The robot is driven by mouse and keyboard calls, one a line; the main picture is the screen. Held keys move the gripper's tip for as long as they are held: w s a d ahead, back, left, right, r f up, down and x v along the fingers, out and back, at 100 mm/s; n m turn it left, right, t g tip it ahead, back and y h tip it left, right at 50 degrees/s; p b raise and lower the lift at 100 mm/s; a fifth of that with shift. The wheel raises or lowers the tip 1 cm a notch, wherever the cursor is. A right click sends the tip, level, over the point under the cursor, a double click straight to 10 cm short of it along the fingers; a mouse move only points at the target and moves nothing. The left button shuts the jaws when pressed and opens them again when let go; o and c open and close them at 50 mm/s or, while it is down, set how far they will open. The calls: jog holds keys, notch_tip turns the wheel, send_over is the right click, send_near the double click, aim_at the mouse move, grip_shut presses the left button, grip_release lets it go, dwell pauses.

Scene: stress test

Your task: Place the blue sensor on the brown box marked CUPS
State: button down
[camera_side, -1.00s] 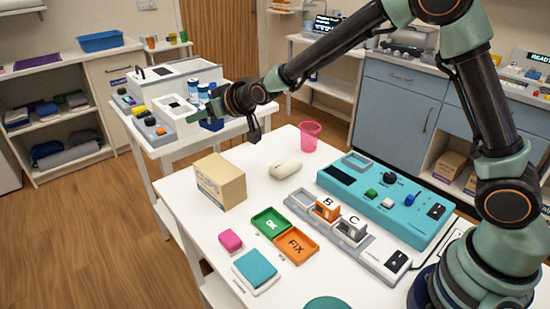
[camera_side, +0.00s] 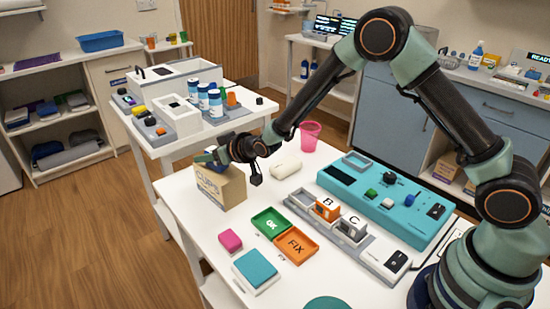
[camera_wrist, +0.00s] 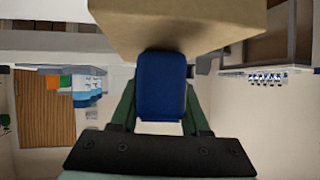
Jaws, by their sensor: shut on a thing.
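The brown box marked CUPS (camera_side: 222,188) stands on the white table in the side view, its lettering facing front. My gripper (camera_side: 212,159) is low over the top of this box. In the wrist view, my gripper (camera_wrist: 160,100) is shut on the blue sensor (camera_wrist: 161,84), with one green finger on each side. The brown box (camera_wrist: 185,25) fills the top of the wrist view, right at the sensor's far end, with a dark shadow there. I cannot tell whether the sensor touches the box. My gripper mostly hides the sensor in the side view.
A pale rounded object (camera_side: 286,169) lies right of the box, and a pink cup (camera_side: 310,136) stands behind it. Green and orange trays (camera_side: 296,246) and a pink block (camera_side: 230,240) are in front. A side table with blue-labelled bottles (camera_side: 215,105) is behind left.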

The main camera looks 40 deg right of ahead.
jog(key=shift+f, duration=0.15)
jog(key=shift+c, duration=1.9)
grip_release()
jog(key=shift+r, duration=0.2)
jog(key=s+d+r+g+h, duration=0.1)
jog(key=s+d+r, duration=0.4)
jog(key=s, duration=0.5)
jog(key=s+d+r+m+g+h, duration=0.1)
jog(key=s+d+r+g, duration=0.2)
jog(key=s, duration=0.8)
jog(key=s+d+r+g+h, duration=0.1)
jog(key=s+d+r+g, duration=0.1)
jog(key=s+d+r, duration=0.4)
jog(key=s+r, duration=0.2)
jog(key=s, duration=0.2)
jog(key=shift+s+d+m, duration=0.35)
jog(key=shift+s+m, duration=0.05)
